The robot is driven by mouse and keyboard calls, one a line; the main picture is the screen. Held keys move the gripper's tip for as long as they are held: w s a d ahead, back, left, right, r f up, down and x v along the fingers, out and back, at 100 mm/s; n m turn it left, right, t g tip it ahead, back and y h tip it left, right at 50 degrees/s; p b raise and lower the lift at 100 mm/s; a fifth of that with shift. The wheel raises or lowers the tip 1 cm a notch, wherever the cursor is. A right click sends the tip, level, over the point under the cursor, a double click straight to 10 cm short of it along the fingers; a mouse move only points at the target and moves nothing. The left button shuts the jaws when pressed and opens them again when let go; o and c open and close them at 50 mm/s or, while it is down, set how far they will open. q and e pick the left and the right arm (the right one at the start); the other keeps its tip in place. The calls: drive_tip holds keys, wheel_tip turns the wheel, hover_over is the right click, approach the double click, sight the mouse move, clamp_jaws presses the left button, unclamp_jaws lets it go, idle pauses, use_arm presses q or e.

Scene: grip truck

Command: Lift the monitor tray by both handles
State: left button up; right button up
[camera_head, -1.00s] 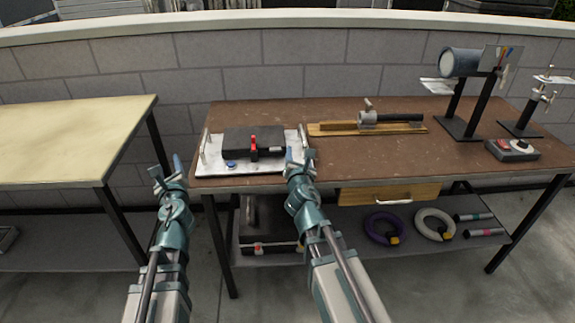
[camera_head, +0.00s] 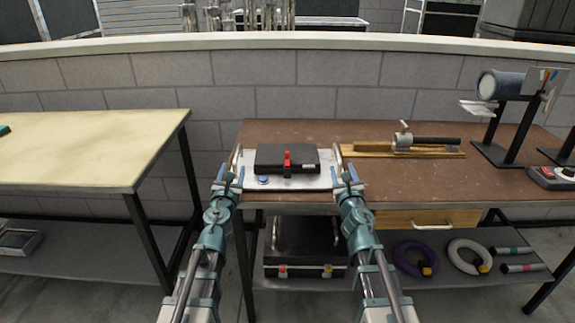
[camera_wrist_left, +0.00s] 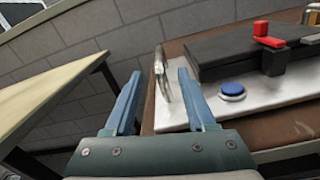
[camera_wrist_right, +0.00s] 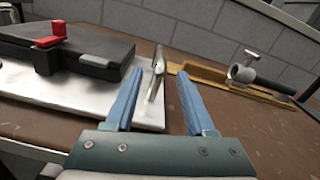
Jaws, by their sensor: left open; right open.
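The monitor tray (camera_head: 242,182) is a pale metal plate on the brown table, carrying a black box (camera_head: 270,157) with a red clamp (camera_head: 287,160) and a blue knob (camera_head: 263,180). Its left handle (camera_head: 236,158) also shows in the left wrist view (camera_wrist_left: 163,75). Its right handle (camera_head: 338,160) also shows in the right wrist view (camera_wrist_right: 156,75). My left gripper (camera_head: 227,174) is open at the tray's left front, its fingers on either side of the left handle's line. My right gripper (camera_head: 346,175) is open at the right front, the right handle showing between its fingers. Neither visibly touches a handle.
A wooden rail with a metal clamp and dark cylinder (camera_head: 430,142) lies right of the tray. A stand with a grey cylinder (camera_head: 500,86) is further right. A cream table (camera_head: 90,150) stands left, across a gap. A block wall (camera_head: 300,90) runs behind.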

sight(237, 151)
use_arm(q)
drive_tip(key=w, duration=1)
drive_tip(key=shift+w, duration=0.25)
use_arm(e)
drive_tip(key=w, duration=1)
drive_tip(key=shift+w, duration=0.25)
use_arm(q)
clamp_jaws()
use_arm(e)
clamp_jaws()
use_arm(q)
drive_tip(key=shift+a, duration=0.1)
